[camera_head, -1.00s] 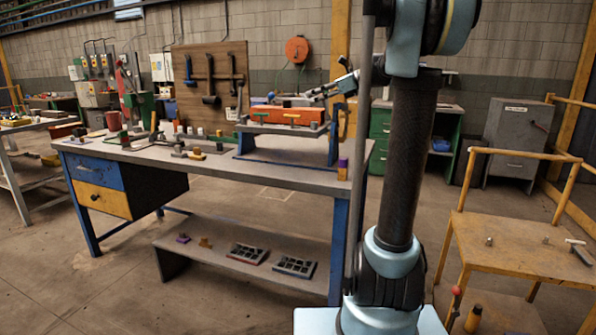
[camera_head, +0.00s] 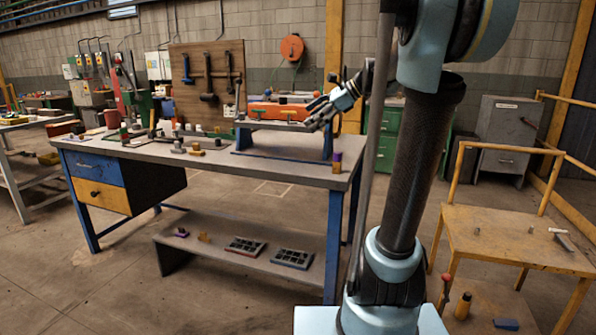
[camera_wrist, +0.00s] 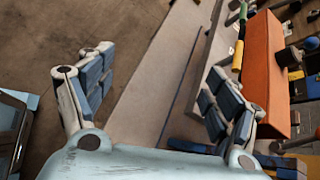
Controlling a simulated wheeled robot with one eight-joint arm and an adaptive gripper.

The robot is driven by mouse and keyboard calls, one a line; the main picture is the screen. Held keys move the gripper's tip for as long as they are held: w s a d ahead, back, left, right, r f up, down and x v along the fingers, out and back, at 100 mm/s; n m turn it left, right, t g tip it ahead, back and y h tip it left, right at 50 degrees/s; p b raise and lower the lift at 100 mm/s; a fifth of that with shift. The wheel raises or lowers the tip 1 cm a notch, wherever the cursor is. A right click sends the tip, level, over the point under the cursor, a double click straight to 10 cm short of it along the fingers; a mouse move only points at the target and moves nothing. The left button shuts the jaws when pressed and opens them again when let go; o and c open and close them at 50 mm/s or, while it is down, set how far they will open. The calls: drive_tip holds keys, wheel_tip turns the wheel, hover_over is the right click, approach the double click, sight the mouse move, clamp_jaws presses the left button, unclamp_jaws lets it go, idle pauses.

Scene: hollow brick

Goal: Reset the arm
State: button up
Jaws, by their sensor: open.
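My gripper (camera_head: 322,111) is open. The grey workbench top (camera_wrist: 165,65) shows below and beyond the fingers. My arm rises at the right of the head view and its upper part leaves the frame.
The workbench (camera_head: 270,170) carries a raised shelf with an orange toolbox (camera_head: 278,111); the toolbox (camera_wrist: 264,75) lies right of the fingers in the wrist view. A yellow table (camera_head: 510,240) stands right.

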drive_tip(key=s+d+f+n+h, duration=0.3)
drive_tip(key=s+f+n, duration=0.3)
drive_tip(key=s+f, duration=0.3)
drive_tip(key=s+d+f+n+h, duration=0.4)
drive_tip(key=s+d+f+n, duration=0.1)
drive_tip(key=s+f, duration=0.5)
drive_tip(key=s+d+f+n+g+h, duration=0.1)
drive_tip(key=s+d+f+n+h, duration=0.2)
drive_tip(key=s+d+f+n, duration=0.3)
drive_tip(key=s+f, duration=0.4)
drive_tip(key=f, duration=0.1)
drive_tip(key=shift+f+n+h, duration=0.25)
drive_tip(key=shift+n+h, duration=0.05)
drive_tip(key=shift+s, duration=0.1)
